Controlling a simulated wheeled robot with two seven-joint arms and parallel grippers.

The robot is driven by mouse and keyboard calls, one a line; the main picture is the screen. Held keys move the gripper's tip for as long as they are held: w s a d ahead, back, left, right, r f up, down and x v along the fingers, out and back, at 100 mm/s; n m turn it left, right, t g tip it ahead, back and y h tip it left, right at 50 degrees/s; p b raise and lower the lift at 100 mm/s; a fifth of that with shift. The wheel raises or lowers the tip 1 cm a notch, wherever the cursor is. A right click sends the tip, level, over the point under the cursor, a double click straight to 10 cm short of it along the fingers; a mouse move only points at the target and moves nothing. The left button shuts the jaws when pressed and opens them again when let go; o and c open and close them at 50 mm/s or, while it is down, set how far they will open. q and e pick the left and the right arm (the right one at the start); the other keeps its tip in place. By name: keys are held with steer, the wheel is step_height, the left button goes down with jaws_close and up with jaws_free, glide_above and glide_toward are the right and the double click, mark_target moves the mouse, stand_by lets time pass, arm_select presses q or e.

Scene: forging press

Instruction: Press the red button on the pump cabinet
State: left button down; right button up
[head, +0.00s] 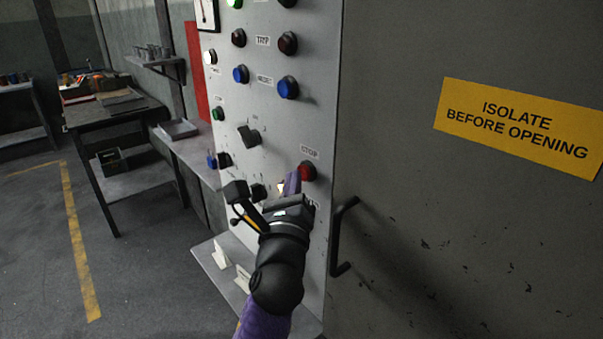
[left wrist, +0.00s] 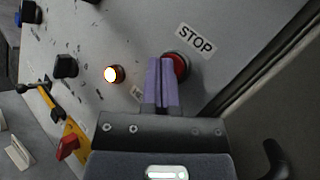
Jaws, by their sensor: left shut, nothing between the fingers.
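The red button (head: 307,171) sits under a STOP label (head: 310,152) on the light grey panel of the pump cabinet (head: 320,100). In the left wrist view the red button (left wrist: 180,65) is partly hidden behind my fingers. My left gripper (head: 292,184) is shut and empty, its purple fingertips at the left side of the button. In the left wrist view the fingertips (left wrist: 161,62) overlap the button's left edge. I cannot tell whether they touch it. My right gripper is in neither view.
A lit amber lamp (left wrist: 113,74) sits left of the button. A black door handle (head: 342,237) is right of my gripper, on the dark cabinet side with a yellow sign (head: 520,127). Blue buttons (head: 288,87) and dark knobs are higher up. A workbench (head: 110,108) stands left.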

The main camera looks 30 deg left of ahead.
arm_select(q)
steer(key=shift+w+d, duration=0.1)
steer(key=shift+w, duration=0.05)
stand_by(0.5)
steer(key=shift+s+a+p, duration=0.3)
steer(key=shift+s+p, duration=0.1)
steer(key=shift+s, duration=0.35)
steer(key=shift+s+a+p, duration=0.3)
steer(key=shift+s+a, duration=0.05)
steer(key=shift+s, duration=0.4)
steer(key=shift+s+a+p, duration=0.3)
steer(key=shift+s, duration=0.5)
steer(key=shift+s+a+p, duration=0.3)
steer(key=shift+s+a, duration=0.05)
steer(key=shift+s, duration=0.4)
